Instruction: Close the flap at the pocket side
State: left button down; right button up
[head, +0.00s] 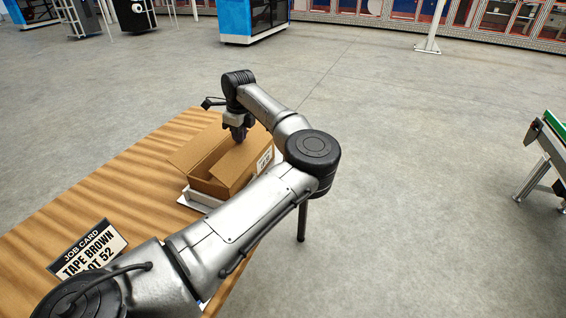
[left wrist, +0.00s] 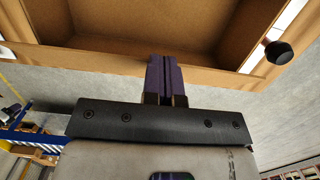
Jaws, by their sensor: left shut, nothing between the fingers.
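An open brown cardboard box (head: 232,186) stands on the wooden table, with a printed label on its right side. One flap (head: 193,151) sticks outward at its left side. My left gripper (head: 238,134) points down at the far side of the box, close to its upper edge. In the left wrist view its purple fingers (left wrist: 167,80) are together and empty, by the box's cardboard edge (left wrist: 95,67). The inside of the box shows beyond them. I cannot tell whether the fingers touch the cardboard. My right gripper is not in view.
The box sits on a white base (head: 200,200) on the wooden table (head: 95,188). A job card (head: 88,250) reading "TAPE BROWN" lies at the near left. A black knob (left wrist: 280,52) shows beside the box. A green-edged conveyor (head: 548,140) stands far right; open floor lies between.

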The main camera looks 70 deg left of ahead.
pick_arm(q)
jog(key=shift+t+h, duration=0.5)
jog(key=shift+h, duration=0.1)
jog(key=f, duration=0.1)
jog(key=s+a+f+b, duration=0.1)
jog(key=f, duration=0.1)
jog(key=a+f, duration=0.1)
jog(key=shift+s+f+b, duration=0.15)
jog(key=shift+s+b, duration=0.15)
jog(key=shift+s, duration=0.1)
jog(key=s+a+r+p, duration=0.2)
jog(key=r+p, duration=0.1)
jog(key=r, duration=0.3)
jog(key=s+a+r+p, duration=0.2)
jog(key=a+r+p, duration=0.1)
jog(key=r, duration=0.3)
jog(key=shift+s+a+r, duration=0.15)
jog(key=shift+s+r, duration=0.1)
jog(key=shift+s, duration=0.15)
